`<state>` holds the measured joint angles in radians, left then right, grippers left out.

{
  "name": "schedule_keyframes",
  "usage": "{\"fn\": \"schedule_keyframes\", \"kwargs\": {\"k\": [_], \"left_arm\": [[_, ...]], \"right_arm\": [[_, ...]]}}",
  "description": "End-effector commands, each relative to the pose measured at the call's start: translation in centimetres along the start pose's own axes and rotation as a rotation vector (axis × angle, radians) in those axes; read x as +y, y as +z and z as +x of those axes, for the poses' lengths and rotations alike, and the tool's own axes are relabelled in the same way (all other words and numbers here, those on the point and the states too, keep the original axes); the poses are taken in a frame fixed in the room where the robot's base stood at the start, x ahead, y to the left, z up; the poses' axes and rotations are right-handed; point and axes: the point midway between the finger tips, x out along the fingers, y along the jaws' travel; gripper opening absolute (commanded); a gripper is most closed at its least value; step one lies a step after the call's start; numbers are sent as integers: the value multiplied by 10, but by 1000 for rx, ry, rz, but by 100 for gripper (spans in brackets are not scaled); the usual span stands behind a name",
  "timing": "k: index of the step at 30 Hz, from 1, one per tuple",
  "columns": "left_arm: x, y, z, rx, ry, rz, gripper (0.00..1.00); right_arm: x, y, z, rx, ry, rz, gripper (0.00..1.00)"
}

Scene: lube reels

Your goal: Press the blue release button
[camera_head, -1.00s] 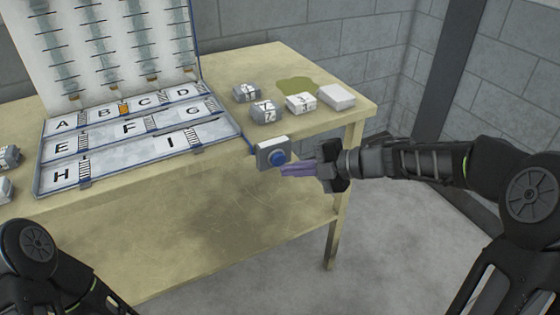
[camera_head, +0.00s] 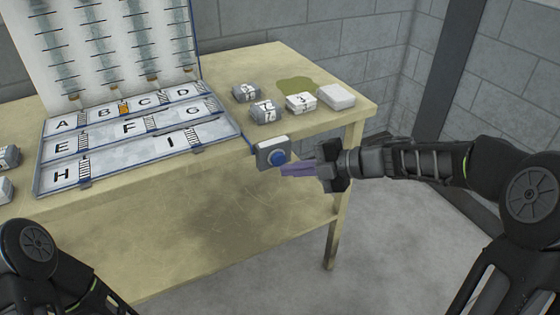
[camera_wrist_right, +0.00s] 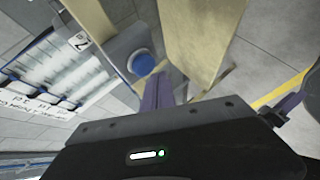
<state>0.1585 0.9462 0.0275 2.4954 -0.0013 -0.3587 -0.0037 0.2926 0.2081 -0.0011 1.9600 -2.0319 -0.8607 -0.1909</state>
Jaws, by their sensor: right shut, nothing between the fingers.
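The blue release button (camera_head: 277,157) sits on a small grey box (camera_head: 265,152) fixed to the front edge of the table, right of the lettered tray. My right gripper (camera_head: 284,170) comes in from the right, with its purple fingers shut and empty. Its fingertips are at the button's lower right edge; whether they touch it I cannot tell. The right wrist view shows the button (camera_wrist_right: 142,63) just beyond the fingers. Only part of my left arm shows at the lower left of the head view; its gripper is out of view.
The lettered tray (camera_head: 125,150) lies open on the table (camera_head: 225,170), with an upright panel of racks (camera_head: 100,45) behind it. Several small labelled blocks (camera_head: 265,111) and a plain pale block (camera_head: 336,97) stand at the right, near a greenish stain (camera_head: 297,86). Space under the tabletop is open.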

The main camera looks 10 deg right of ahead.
Motion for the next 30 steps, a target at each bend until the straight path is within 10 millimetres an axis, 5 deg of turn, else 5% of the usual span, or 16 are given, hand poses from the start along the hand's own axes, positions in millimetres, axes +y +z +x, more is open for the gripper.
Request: {"fn": "schedule_keyframes", "kwargs": {"k": [30], "left_arm": [[3, 0, -7, 0, 0, 0, 36]], "right_arm": [[4, 4, 6, 0, 0, 0, 0]]}}
